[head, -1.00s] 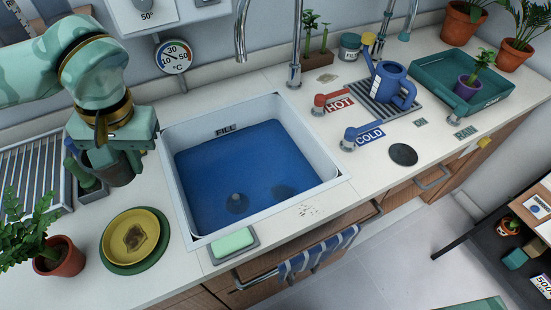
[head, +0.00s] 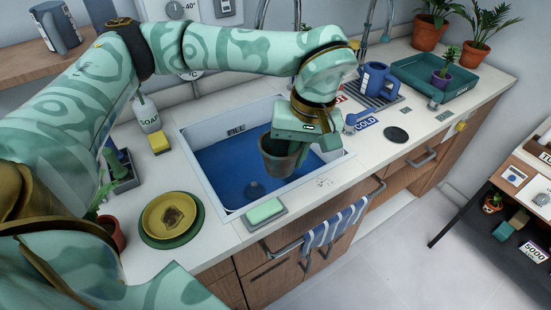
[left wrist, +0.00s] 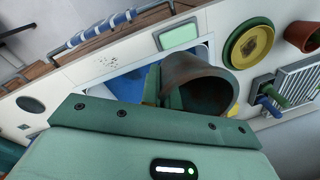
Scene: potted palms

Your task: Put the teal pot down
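The teal pot (head: 277,158), dull teal-grey with a brownish rim, hangs over the sink (head: 222,179). My left gripper (head: 293,140) is shut on the pot's wall; the fingertips are mostly hidden. In the left wrist view the pot (left wrist: 196,84) shows its dark open mouth beyond the gripper housing, with no plant visible inside. The sink holds blue water, and the pot hides part of it. My right gripper is not in view.
A yellow dish on a green saucer (head: 147,233) is left of the sink; green soap (head: 264,210) lies at its front edge. A blue watering can (head: 376,82), a teal tray (head: 473,82) and a dark round disc (head: 396,134) are to the right. Clear counter surrounds the disc.

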